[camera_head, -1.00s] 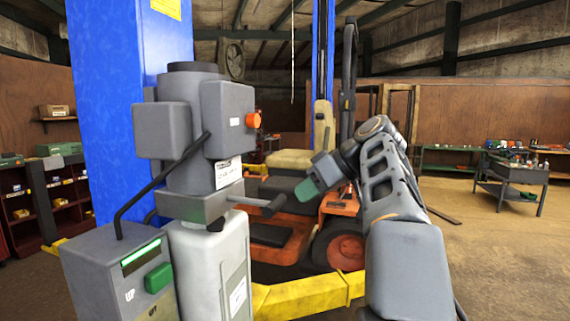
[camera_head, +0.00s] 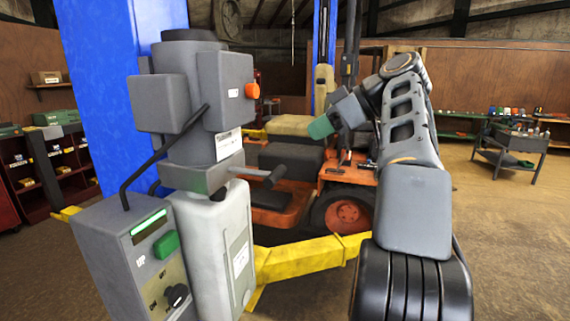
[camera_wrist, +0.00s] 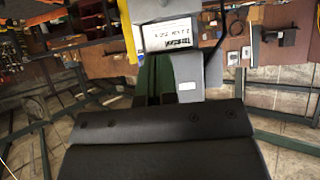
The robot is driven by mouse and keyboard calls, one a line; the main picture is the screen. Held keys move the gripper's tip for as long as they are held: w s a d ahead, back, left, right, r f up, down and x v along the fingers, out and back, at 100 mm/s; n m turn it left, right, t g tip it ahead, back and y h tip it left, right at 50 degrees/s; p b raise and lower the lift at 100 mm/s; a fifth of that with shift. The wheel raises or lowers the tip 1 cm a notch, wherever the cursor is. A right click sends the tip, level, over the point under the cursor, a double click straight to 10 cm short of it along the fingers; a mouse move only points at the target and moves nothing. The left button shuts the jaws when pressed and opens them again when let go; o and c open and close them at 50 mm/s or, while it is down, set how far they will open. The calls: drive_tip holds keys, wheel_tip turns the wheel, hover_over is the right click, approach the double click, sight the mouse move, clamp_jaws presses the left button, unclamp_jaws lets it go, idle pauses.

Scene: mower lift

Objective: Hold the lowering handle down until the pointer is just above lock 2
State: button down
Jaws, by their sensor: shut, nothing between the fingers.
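My gripper (camera_head: 318,127), with green fingertips, is shut and empty. In the picture it sits to the right of and above the handle, apart from it. The wrist view shows the green fingers (camera_wrist: 152,80) pointing toward a grey body with a white label (camera_wrist: 170,34); I cannot make out the handle there. The pointer and lock 2 are not visible in either view.
A control box (camera_head: 135,260) with a green button and a knob stands left of the tank. The blue lift post (camera_head: 95,90) rises behind. A yellow lift arm (camera_head: 300,257) and an orange mower (camera_head: 345,208) are beyond the handle. Open floor lies at the right.

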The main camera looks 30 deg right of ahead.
drive_tip(key=w+a+f, duration=0.5)
drive_tip(key=f, duration=0.3)
drive_tip(key=shift+w+f+p, duration=0.15)
drive_tip(key=shift+p, duration=0.3)
